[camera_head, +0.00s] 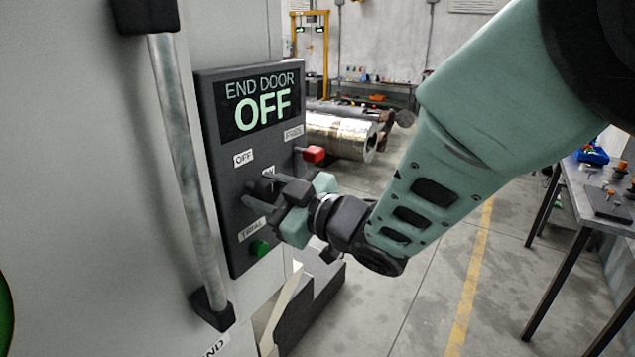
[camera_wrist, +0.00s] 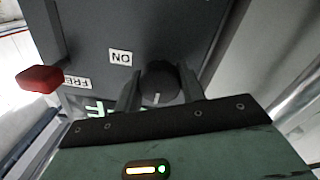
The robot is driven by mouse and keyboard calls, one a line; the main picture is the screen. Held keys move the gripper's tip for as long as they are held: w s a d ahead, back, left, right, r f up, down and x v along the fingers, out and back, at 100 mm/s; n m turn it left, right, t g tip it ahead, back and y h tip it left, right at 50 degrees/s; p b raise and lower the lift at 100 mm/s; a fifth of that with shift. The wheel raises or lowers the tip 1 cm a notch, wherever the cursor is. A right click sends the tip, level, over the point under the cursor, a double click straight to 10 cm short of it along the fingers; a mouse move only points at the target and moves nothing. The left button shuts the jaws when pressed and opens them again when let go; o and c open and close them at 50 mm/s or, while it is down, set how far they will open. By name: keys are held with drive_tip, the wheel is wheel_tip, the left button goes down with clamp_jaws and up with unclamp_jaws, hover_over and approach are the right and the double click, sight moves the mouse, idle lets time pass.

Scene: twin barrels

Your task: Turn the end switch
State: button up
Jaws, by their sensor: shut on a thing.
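The dark control panel (camera_head: 215,150) is on the grey wall or door, with a lit display (camera_head: 260,104) reading "END DOOR OFF". The end switch is a dark round knob (camera_wrist: 160,76) with a white pointer mark, seen in the wrist view beside an "ON" label (camera_wrist: 121,58). My gripper (camera_head: 257,191) reaches the panel from the right. In the wrist view my gripper (camera_wrist: 160,90) has one finger on each side of the knob and is shut on it. In the head view the fingers largely hide the knob and partly cover the "ON" label.
A red-tipped lever (camera_head: 313,154) sticks out at the panel's right edge, close above my gripper. A green button (camera_head: 260,248) is below it. A vertical bar handle (camera_head: 185,160) stands left of the panel. A workbench (camera_head: 597,200) is at the right, with open floor between.

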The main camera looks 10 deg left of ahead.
drive_tip(key=m+b, duration=0.3)
drive_tip(key=shift+f+m, duration=0.1)
drive_tip(key=shift+m, duration=0.3)
drive_tip(key=m+b, duration=0.1)
drive_tip(key=m, duration=0.3)
drive_tip(key=shift+b, duration=0.35)
drive_tip(key=m, duration=0.4)
drive_tip(key=shift+w+m+g, duration=0.1)
drive_tip(key=shift+m+g, duration=0.2)
drive_tip(key=shift+m, duration=0.1)
drive_tip(key=shift+m+p, duration=0.45)
drive_tip(key=shift+m, duration=1.65)
drive_tip(key=o, duration=1)
drive_tip(key=shift+c, duration=0.2)
drive_tip(key=shift+d, duration=0.1)
drive_tip(key=b+v, duration=0.3)
drive_tip(key=v, duration=1.4)
